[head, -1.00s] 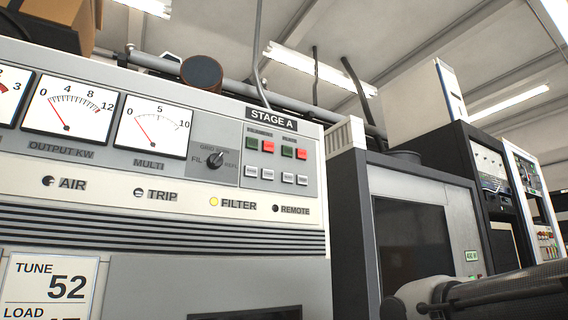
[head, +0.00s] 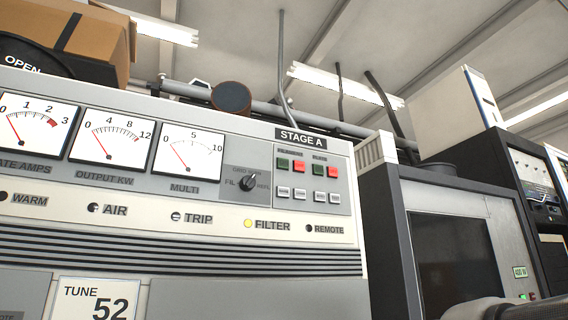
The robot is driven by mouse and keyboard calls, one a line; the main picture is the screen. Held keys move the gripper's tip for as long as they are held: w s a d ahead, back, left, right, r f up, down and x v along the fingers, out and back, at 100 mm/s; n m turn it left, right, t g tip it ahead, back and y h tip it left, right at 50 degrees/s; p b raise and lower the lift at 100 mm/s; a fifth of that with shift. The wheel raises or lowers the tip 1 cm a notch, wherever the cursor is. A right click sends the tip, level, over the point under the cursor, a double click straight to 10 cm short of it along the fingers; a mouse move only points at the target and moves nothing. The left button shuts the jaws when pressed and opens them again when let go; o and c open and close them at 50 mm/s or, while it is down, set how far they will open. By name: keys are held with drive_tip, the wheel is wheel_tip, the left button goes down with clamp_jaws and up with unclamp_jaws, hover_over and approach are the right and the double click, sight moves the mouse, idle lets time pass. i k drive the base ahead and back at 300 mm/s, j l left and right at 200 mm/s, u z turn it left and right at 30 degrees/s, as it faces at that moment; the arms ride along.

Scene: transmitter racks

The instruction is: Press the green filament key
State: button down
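The STAGE A panel (head: 340,214) is on the upper right of the grey transmitter cabinet in the head view. Its top row has a green key (head: 283,164) beside a red key (head: 299,167) under a small label that seems to read FILAMENT. A second green key (head: 318,170) and red key (head: 333,172) sit to the right under another small label, seemingly PLATE. White keys are in the row below. Part of my arm shows at the bottom right corner, away from the keys. My gripper's fingertips are not visible.
A selector knob (head: 247,182) is left of the keys, with several meters (head: 188,152) further left. A dark-framed cabinet (head: 455,245) stands to the right. A cardboard box (head: 85,35) is on top at the left. The space before the panel looks clear.

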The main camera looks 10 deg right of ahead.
sight(282, 162)
drive_tip(key=z, duration=0.35)
drive_tip(key=k+j+z, duration=0.1)
drive_tip(key=j+z, duration=0.15)
drive_tip(key=k+j+z, duration=0.1)
drive_tip(key=j+z, duration=0.2)
drive_tip(key=k+j+z, duration=0.35)
drive_tip(key=k+j, duration=0.25)
drive_tip(key=j, duration=0.25)
drive_tip(key=k+j+z, duration=0.1)
drive_tip(key=k+j, duration=0.25)
drive_tip(key=j, duration=0.2)
drive_tip(key=k+j, duration=0.4)
drive_tip(key=j, duration=0.15)
drive_tip(key=z, duration=0.05)
